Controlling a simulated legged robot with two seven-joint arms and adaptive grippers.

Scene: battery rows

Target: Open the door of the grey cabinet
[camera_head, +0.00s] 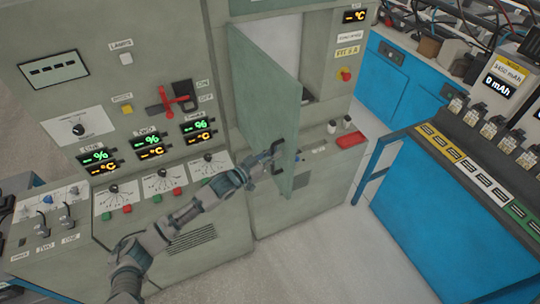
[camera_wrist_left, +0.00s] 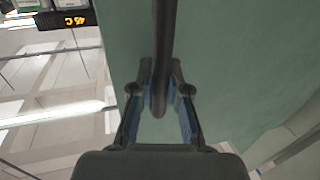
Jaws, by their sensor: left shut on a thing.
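The grey cabinet (camera_head: 335,75) stands in the middle of the head view. My left gripper (camera_head: 272,158) is at the lower free edge of the door. In the left wrist view, my left gripper (camera_wrist_left: 160,100) is shut on the dark door handle (camera_wrist_left: 162,50), which runs between its two fingers. The door surface (camera_wrist_left: 230,60) lies right behind the handle. My right gripper is in neither view.
A control panel with displays (camera_head: 150,140), knobs and a red switch (camera_head: 182,98) stands left of the door. A red item (camera_head: 351,140) lies on the ledge below the opening. A blue bench (camera_head: 440,210) with chargers stands at right. Floor (camera_head: 320,265) is clear in front.

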